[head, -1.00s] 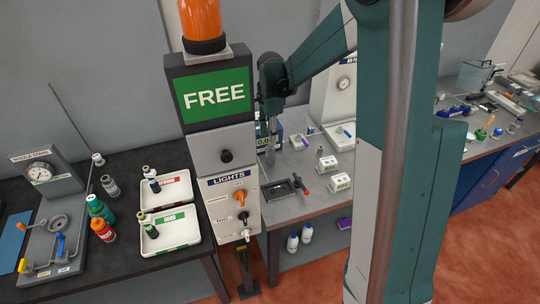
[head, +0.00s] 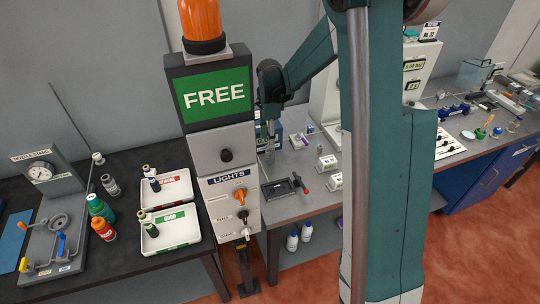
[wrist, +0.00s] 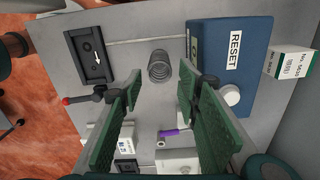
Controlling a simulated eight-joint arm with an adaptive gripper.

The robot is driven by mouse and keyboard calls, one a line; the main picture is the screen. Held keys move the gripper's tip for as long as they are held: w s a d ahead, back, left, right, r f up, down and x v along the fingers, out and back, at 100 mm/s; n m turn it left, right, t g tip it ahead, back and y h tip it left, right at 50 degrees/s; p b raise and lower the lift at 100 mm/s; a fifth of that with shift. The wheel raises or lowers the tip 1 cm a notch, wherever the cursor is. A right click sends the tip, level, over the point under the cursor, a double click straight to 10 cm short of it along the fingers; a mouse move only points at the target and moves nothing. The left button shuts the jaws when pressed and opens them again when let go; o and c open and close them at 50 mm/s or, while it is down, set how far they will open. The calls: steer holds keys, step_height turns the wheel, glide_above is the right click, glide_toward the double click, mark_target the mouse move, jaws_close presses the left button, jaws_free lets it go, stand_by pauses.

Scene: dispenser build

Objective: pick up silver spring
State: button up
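The silver spring (wrist: 159,68) stands on the grey bench in the wrist view, seen from above as a dark coil. My gripper (wrist: 159,85) has two green fingers spread wide apart, and nothing is between them. In the picture, the spring lies just beyond the fingertips, roughly centred between them. The gap in height between fingertips and spring is hard to judge. In the head view my gripper (head: 269,138) hangs over the bench behind the sign post, and I cannot make out the spring there.
A blue RESET box (wrist: 230,65) stands right of the spring. A black fixture (wrist: 91,53) with a red-knobbed lever (wrist: 80,99) is on the left. A purple-ended part (wrist: 170,133) and white boxes lie nearer. The FREE post (head: 212,98) stands in front of the bench.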

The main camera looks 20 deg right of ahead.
mark_target(270, 155)
steer(key=shift+f, duration=2.6)
steer(key=shift+f, duration=0.15)
steer(key=shift+f+p, duration=0.35)
steer(key=shift+f, duration=2.1)
steer(key=shift+c, duration=0.3)
steer(key=c, duration=0.6)
